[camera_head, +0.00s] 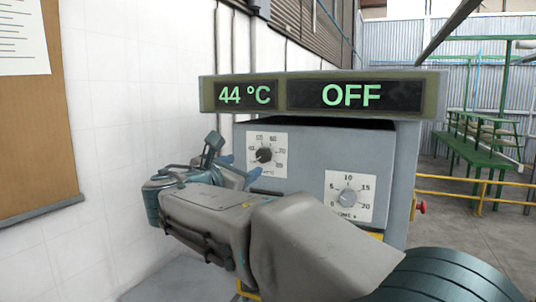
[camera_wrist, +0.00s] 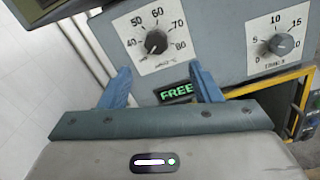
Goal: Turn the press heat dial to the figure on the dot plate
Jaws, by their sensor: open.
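The heat dial is a dark round knob (camera_wrist: 156,42) on a white scale plate marked 40 to 80, on the front of the grey press. Its pointer is hard to read and seems turned towards the 40 side. It also shows in the head view (camera_head: 264,155). My gripper (camera_wrist: 163,80) is open and empty, with its blue fingers below and to either side of the knob, apart from it. In the head view my gripper (camera_head: 240,168) is by the lower left of the dial plate. I cannot make out a dot plate in either view.
A display bar (camera_head: 322,95) on top of the press reads 44 °C and OFF. A grey second dial (camera_head: 347,197), marked 0 to 20, sits right of the heat dial. A green FREE sign (camera_wrist: 176,93) shows between the fingers. A corkboard (camera_head: 35,120) hangs left.

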